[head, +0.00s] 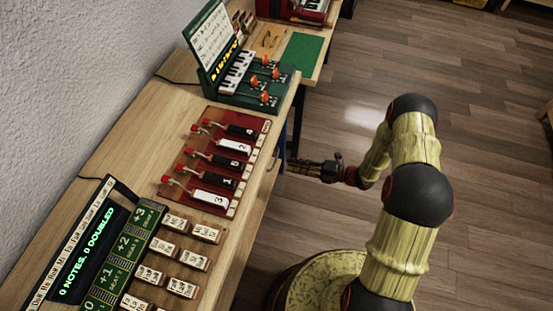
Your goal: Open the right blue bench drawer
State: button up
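The wooden bench (262,196) runs along the wall on the left. Its front is seen steeply from above, so the drawer fronts are mostly hidden. A narrow blue strip (283,138) shows below the bench edge and may be part of a blue drawer; I cannot tell whether it is open. My gripper (296,167) is low beside the bench front, below the top's edge, pointing left toward the bench. It is small and dark here. I cannot tell whether its fingers are apart or whether it touches anything.
On the bench stand a red board (262,129) with numbered levers, a green keyboard box (222,88) and a display (88,240) with wooden keys. A second table (318,61) with a green mat stands beyond.

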aim_at(276, 160)
jog(key=b+x, duration=0.2)
jog(key=x, duration=0.5)
jog(key=shift+a+f, duration=0.15)
jog(key=shift+a, duration=0.2)
jog(key=c, duration=0.3)
grip_shut()
dwell(0.3)
